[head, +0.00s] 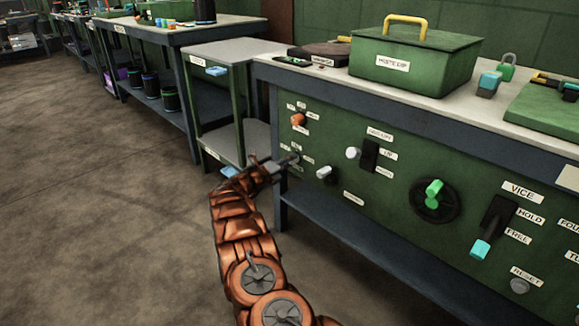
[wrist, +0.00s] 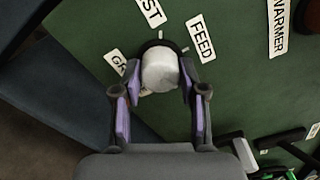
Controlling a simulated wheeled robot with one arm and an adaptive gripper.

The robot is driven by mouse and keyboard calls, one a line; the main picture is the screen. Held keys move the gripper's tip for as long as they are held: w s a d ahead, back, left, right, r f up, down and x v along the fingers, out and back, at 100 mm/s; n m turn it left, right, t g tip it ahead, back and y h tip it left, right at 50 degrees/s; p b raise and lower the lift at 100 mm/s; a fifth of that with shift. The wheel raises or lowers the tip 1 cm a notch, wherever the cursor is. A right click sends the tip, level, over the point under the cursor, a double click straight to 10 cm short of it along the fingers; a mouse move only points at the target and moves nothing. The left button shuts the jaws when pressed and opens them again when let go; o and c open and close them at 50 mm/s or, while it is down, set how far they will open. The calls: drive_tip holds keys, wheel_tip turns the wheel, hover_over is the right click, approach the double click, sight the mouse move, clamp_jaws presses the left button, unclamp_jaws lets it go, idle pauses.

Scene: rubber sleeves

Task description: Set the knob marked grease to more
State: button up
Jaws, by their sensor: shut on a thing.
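A round pale grey knob (wrist: 159,72) with a dark base sits on the green panel in the wrist view. Labels around it read "FEED" (wrist: 201,38), a partly cut one ending in "ST" (wrist: 151,11), and one starting with "GR" (wrist: 116,62), its rest hidden by a finger. My gripper (wrist: 158,82) has its two purple-padded fingers on either side of the knob and is shut on it. In the head view my gripper (head: 283,164) reaches the left end of the bench's front panel and hides the knob. I cannot tell which mark the knob points to.
In the head view an orange knob (head: 298,119) is just above my gripper, and a white-tipped switch (head: 326,173) is close to its right. A black lever (head: 369,154), green valve handle (head: 434,190) and vice lever (head: 490,228) are further right. Open floor lies left.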

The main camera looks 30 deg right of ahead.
drive_tip(key=shift+m, duration=0.4)
drive_tip(key=o, duration=1.1)
drive_tip(key=shift+o, duration=0.2)
drive_tip(key=v, duration=1.2)
